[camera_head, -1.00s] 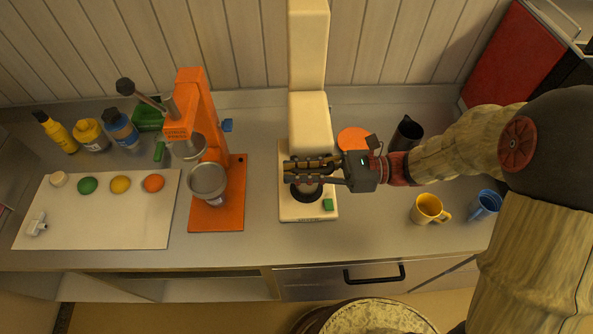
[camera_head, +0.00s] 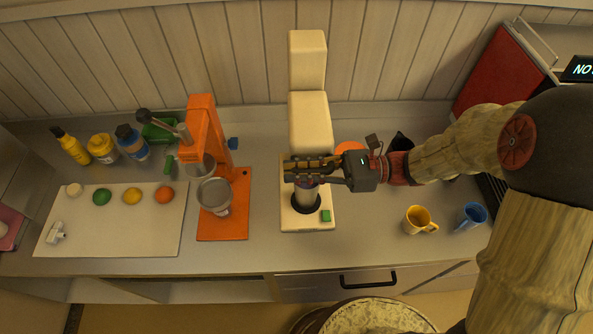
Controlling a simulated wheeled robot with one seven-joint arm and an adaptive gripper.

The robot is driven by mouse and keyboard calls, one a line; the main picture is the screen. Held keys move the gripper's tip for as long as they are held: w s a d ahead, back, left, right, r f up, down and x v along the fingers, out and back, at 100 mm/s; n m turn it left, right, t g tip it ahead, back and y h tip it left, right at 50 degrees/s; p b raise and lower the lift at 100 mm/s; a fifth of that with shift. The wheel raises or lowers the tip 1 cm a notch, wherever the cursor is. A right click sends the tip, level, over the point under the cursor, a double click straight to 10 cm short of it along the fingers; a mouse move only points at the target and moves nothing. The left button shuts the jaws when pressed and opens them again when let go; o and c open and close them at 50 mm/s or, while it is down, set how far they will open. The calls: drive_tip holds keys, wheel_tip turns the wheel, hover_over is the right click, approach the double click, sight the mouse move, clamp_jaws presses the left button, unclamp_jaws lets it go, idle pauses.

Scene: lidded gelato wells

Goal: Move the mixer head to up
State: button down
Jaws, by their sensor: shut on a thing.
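The mixer is a cream machine with a tall column (camera_head: 308,55) and a flat base (camera_head: 293,219) on the counter. Its block-shaped mixer head (camera_head: 310,118) sticks forward from the column. My gripper (camera_head: 302,169) reaches in from the right and is shut at the lower front end of the head; the fingers hide the exact grip. Below the fingers, a grey cylinder (camera_head: 307,194) stands in a black ring (camera_head: 306,208) on the base. A green button (camera_head: 326,215) sits at the base's front right corner.
An orange press (camera_head: 222,225) stands left of the mixer. A white board (camera_head: 110,232) with fruit lies at the far left. A yellow mug (camera_head: 417,220) and a blue cup (camera_head: 471,217) stand at the right, below my arm. An orange disc (camera_head: 350,147) lies partly hidden behind my gripper.

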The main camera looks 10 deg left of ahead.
wheel_tip(320, 180, up, 5)
drive_tip(key=p, duration=0.3)
drive_tip(key=shift+w+p, duration=0.1)
drive_tip(key=shift+p, duration=0.3)
drive_tip(key=shift+r, duration=0.1)
drive_tip(key=c, duration=2.3)
unclamp_jaws()
drive_tip(key=shift+o, duration=1.1)
drive_tip(key=shift+d+f, duration=0.2)
drive_tip(key=v, duration=1.1)
drive_tip(key=shift+d, duration=0.3)
